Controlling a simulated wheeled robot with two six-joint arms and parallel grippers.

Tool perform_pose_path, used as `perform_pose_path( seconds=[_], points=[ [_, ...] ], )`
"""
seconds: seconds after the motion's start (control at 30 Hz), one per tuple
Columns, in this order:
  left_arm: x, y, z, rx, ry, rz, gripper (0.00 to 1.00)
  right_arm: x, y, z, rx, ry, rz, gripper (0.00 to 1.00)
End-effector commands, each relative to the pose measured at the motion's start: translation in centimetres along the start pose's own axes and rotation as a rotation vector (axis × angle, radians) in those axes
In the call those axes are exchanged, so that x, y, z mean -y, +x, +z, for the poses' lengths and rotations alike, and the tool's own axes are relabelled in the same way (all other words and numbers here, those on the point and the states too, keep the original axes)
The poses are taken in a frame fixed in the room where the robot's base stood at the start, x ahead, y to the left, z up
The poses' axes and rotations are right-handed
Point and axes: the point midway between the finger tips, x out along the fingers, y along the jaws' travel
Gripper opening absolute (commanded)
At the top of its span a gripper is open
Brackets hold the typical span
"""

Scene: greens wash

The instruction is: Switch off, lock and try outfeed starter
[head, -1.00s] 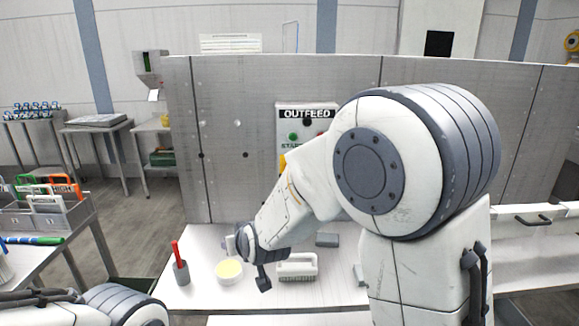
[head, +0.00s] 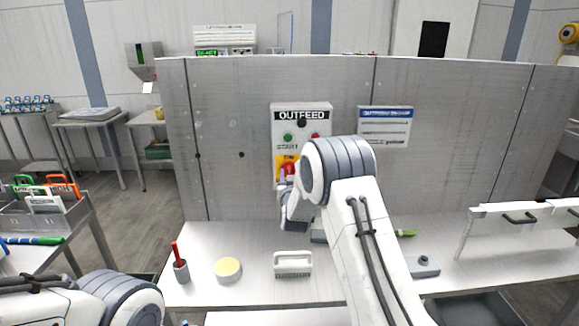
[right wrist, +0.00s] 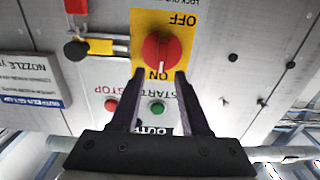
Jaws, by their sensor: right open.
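The white OUTFEED starter box (head: 301,112) is on the grey upright panel. Its red rotary switch (right wrist: 158,50) sits on a yellow plate (right wrist: 180,20) marked ON and OFF, upside down in the right wrist view. The switch's pale pointer is toward ON. Green start (right wrist: 157,108) and red stop (right wrist: 111,105) buttons are beside it. My right gripper (right wrist: 160,74) is open, fingers pointing at the switch, one tip to each side of its lower edge; contact cannot be told. In the head view my right arm hides part of the box. My left arm shows at lower left, its gripper out of view.
A black knob on rods (right wrist: 76,49) sticks out beside the yellow plate. The bench holds a red-handled tool in a cup (head: 180,264), a yellow-topped tub (head: 228,268), a white brush (head: 293,262) and a grey button box (head: 423,267). A cart with a grey caddy (head: 62,213) stands left.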

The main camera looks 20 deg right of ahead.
Motion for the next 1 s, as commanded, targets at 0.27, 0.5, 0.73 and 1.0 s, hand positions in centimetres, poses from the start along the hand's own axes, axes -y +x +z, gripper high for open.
perform_pose_path(
  seconds=[0.27, 0.5, 0.73, 1.0],
  points=[
    [-0.1, -1.1, -0.1, 0.0, -0.001, 0.0, 0.5, 0.0, 2.6, -0.1, 0.001, -0.001, 0.0, 0.46],
    [-0.1, -1.1, -0.1, 0.0, -0.001, 0.0, 0.5, 0.0, 2.9, 0.1, 0.002, -0.001, -0.001, 0.46],
    [-0.1, -1.1, -0.1, 0.0, -0.001, 0.0, 0.5, 0.0, 2.9, 0.1, 0.001, -0.001, -0.001, 0.0],
    [-0.1, -0.9, -0.1, 0.0, -0.001, 0.0, 0.5, 0.0, 2.9, 0.1, 0.001, -0.009, -0.001, 0.0]
  ],
)
